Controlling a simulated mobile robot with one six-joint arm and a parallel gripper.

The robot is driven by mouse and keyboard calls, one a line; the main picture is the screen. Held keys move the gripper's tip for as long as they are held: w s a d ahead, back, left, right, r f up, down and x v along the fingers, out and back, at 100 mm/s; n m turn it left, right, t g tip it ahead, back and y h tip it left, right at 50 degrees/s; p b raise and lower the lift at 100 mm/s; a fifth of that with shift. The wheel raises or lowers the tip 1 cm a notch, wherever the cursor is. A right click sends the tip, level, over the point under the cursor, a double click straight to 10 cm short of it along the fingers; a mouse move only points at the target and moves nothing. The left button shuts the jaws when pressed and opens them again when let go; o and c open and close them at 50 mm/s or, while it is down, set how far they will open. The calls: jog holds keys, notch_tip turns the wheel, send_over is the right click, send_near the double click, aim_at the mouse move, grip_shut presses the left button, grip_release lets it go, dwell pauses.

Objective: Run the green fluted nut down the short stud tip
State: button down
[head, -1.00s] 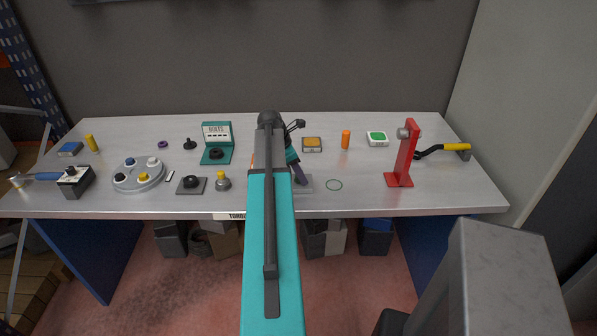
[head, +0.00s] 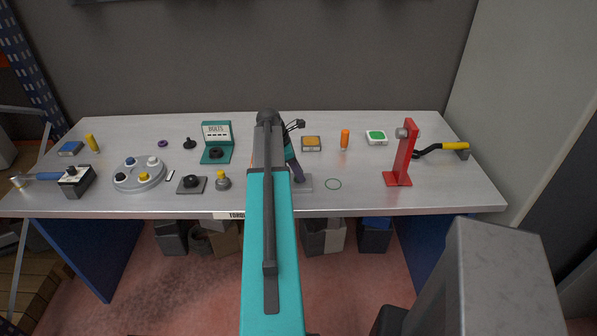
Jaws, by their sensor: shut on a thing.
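My gripper (head: 298,178) points down at the front middle of the bench, over a grey plate (head: 305,186). My arm covers much of it, and only its dark lower end shows at the arm's right side. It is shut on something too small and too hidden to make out. I cannot see the green fluted nut or the short stud tip. The left part of the plate is behind my arm, so I cannot tell what stands there or whether the held thing touches it.
A red stand (head: 403,160) is farther right, with an orange cylinder (head: 345,139) behind. To the left are a yellow-topped grey knob (head: 222,181) and a black knob on a plate (head: 191,182). The bench around the ring is clear.

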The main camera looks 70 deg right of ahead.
jog(key=shift+r+m+p, duration=0.1)
jog(key=shift+m+p, duration=0.3)
jog(key=shift+m, duration=0.1)
jog(key=shift+m+y, duration=0.3)
jog(key=shift+m, duration=0.1)
jog(key=shift+p, duration=0.35)
jog(key=shift+a+m+y+p, duration=0.1)
jog(key=shift+m+y+p, duration=0.25)
jog(key=shift+m, duration=0.55)
jog(key=shift+g, duration=0.3)
